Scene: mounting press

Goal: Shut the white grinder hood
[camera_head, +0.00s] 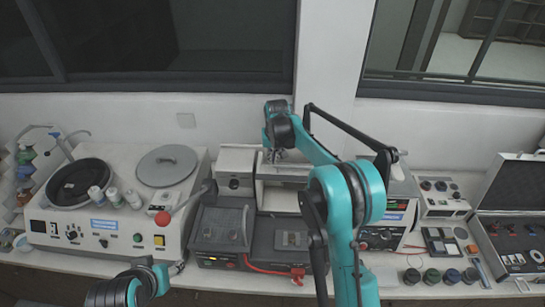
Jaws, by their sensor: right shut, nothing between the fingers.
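The white grinder appears to be the white box-shaped machine at the middle back, largely behind my right arm. Its pale hood (283,173) shows as a panel above a recess, just below my right gripper. My right gripper (277,156) is shut and empty, pointing down at the hood's top edge; I cannot tell whether it touches.
A white polisher (110,240) with a black bowl and a grey disc stands at the left. At right are small jars (432,276) and an open case (512,238).

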